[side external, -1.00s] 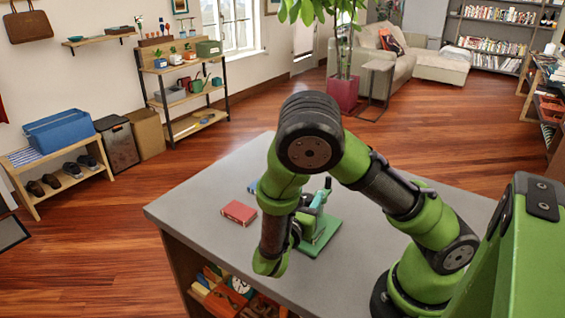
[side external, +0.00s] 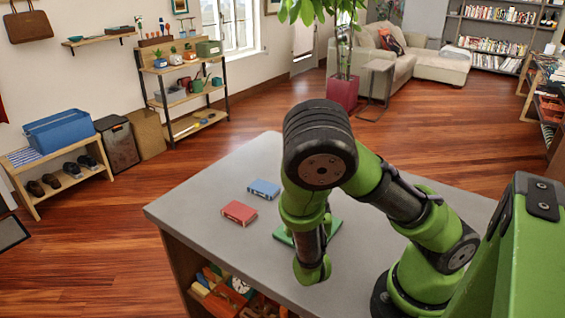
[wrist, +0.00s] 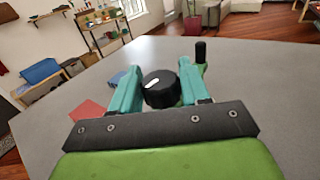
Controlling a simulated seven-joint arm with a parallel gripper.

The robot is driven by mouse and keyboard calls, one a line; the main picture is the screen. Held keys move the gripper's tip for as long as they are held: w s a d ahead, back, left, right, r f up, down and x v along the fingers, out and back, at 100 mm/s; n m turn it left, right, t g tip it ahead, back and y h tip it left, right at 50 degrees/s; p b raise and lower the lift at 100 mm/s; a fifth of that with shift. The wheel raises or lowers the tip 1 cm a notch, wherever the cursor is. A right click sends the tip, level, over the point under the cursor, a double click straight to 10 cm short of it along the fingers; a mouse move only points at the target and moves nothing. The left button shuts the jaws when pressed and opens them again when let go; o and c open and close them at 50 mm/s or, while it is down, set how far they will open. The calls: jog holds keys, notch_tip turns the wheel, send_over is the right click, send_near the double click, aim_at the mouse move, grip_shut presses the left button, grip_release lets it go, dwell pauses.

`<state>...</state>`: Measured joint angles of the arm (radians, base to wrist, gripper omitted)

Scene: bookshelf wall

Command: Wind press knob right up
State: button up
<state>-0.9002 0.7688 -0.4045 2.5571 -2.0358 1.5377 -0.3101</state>
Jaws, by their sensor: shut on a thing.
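The press stands on the grey table. In the side external view only part of its green base (side external: 283,237) shows, and my arm hides the rest. In the wrist view its round black knob (wrist: 160,90) has a white mark on the upper left part of its face. A black upright handle (wrist: 201,50) stands to the right of the knob. My gripper (wrist: 157,76) has its two teal fingers on either side of the knob and is shut on it. In the side external view the fingers are hidden behind my arm.
A red book (side external: 239,212) and a blue book (side external: 264,188) lie on the table (side external: 205,190) left of the press. The table's left part is otherwise clear. Books and other items fill the shelf (side external: 222,296) under the table's front edge.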

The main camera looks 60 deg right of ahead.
jog(key=shift+a, duration=0.1)
jog(key=o, duration=1)
jog(key=v, duration=1.6)
jog(key=shift+s+a, duration=0.2)
jog(key=shift+a, duration=0.15)
